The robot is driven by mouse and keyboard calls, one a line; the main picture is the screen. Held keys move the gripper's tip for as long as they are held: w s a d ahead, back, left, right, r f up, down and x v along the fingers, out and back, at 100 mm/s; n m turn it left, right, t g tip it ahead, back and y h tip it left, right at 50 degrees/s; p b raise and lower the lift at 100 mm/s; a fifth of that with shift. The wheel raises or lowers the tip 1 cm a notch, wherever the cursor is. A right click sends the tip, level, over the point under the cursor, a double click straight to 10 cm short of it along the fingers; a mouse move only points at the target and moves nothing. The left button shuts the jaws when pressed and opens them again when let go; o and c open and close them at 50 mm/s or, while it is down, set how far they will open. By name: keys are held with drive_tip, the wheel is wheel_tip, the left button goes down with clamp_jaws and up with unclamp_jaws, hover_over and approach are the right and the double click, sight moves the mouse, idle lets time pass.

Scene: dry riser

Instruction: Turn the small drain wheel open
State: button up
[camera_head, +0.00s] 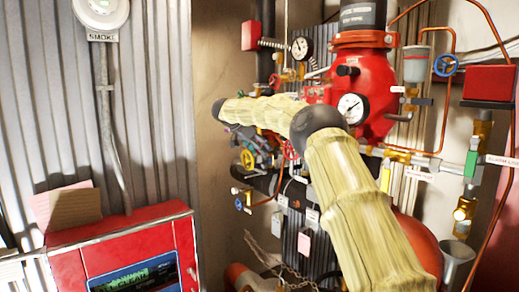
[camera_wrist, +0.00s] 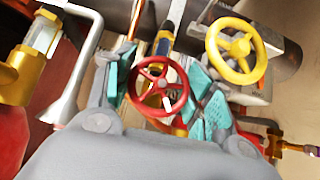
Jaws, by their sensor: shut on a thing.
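A small red handwheel (camera_wrist: 160,87) with spokes sits in the middle of the wrist view, between the teal-padded fingers of my gripper (camera_wrist: 164,78). My gripper is shut on this wheel, with one finger at its left and one at its right. In the head view a red wheel (camera_head: 291,150) shows just below my arm, and my arm covers much of the pipework around it. A larger yellow handwheel (camera_wrist: 236,50) is beside the right finger in the wrist view; it also shows in the head view (camera_head: 248,158). No label naming the drain wheel is readable.
A red valve body (camera_head: 375,85) with gauges stands behind my arm. Two blue wheels show, one at upper right (camera_head: 445,65) and one low (camera_head: 238,203). Brass fittings (camera_wrist: 20,75) are close at left in the wrist view. A red cabinet (camera_head: 130,245) stands at lower left.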

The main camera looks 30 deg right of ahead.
drive_tip(key=shift+r, duration=0.25)
